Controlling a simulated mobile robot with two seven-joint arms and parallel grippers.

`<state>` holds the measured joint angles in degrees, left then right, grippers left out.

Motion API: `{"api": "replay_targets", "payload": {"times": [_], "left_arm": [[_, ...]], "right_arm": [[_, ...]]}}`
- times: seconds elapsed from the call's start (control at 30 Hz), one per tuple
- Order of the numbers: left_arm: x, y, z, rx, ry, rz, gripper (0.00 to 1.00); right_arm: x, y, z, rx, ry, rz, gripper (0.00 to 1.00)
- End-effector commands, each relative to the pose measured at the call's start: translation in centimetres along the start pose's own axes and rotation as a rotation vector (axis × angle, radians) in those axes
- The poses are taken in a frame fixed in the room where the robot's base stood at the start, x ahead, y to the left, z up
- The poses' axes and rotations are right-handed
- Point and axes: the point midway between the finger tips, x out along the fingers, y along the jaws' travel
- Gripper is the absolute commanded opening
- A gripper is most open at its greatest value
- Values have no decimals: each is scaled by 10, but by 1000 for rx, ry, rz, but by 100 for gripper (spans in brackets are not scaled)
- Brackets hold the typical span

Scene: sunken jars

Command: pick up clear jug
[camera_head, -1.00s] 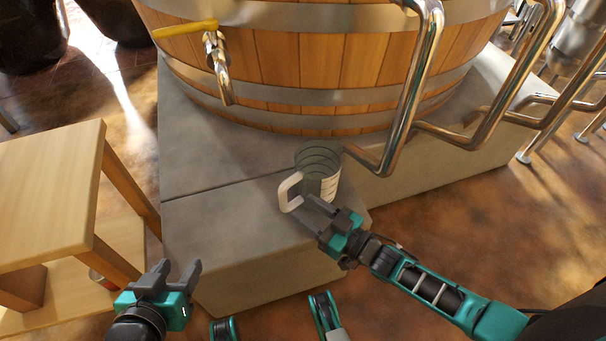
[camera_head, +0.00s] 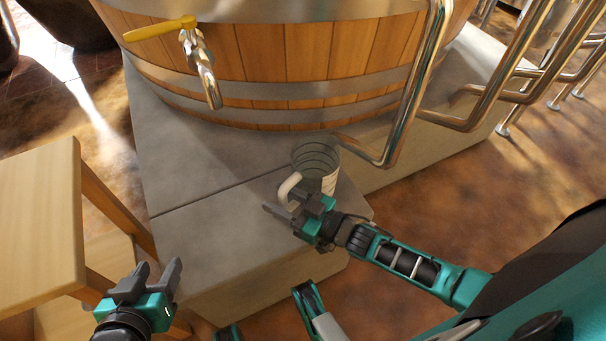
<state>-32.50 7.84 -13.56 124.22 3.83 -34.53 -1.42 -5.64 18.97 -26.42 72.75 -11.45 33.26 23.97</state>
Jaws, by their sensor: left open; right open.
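The clear jug (camera_head: 317,160) stands upright on the grey stone ledge, near its front right corner. It is see-through with dark rings, and its white handle (camera_head: 287,187) faces left and toward me. My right gripper (camera_head: 283,202) is open right in front of the jug and covers its lower part and part of the handle. I cannot tell whether its fingers touch the handle. My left gripper (camera_head: 158,275) is open and empty at the lower left, well apart from the jug, between the wooden stand and the ledge.
A wooden vat (camera_head: 290,60) with a yellow-handled tap (camera_head: 200,65) stands on the stone ledge (camera_head: 215,245) behind the jug. A bent metal pipe (camera_head: 405,100) comes down close to the jug's right. A wooden stand (camera_head: 40,215) is at the left. The ledge left of the jug is clear.

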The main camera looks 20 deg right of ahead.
Motion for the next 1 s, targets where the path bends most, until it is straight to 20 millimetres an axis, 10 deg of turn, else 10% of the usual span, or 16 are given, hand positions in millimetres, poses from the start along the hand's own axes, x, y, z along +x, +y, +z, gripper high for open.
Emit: {"api": "replay_targets", "payload": {"times": [0.17, 0.67, 1.0], "left_arm": [[0, 1, 1, -1, -2, 2, 51], [-1, 2, 1, -2, -3, 2, 51], [-1, 1, 1, -2, -2, 2, 51]], "right_arm": [[0, 0, 0, 0, -1, 0, 48], [0, 0, 0, 0, -1, 0, 1], [0, 0, 0, -2, 1, 0, 0]]}}
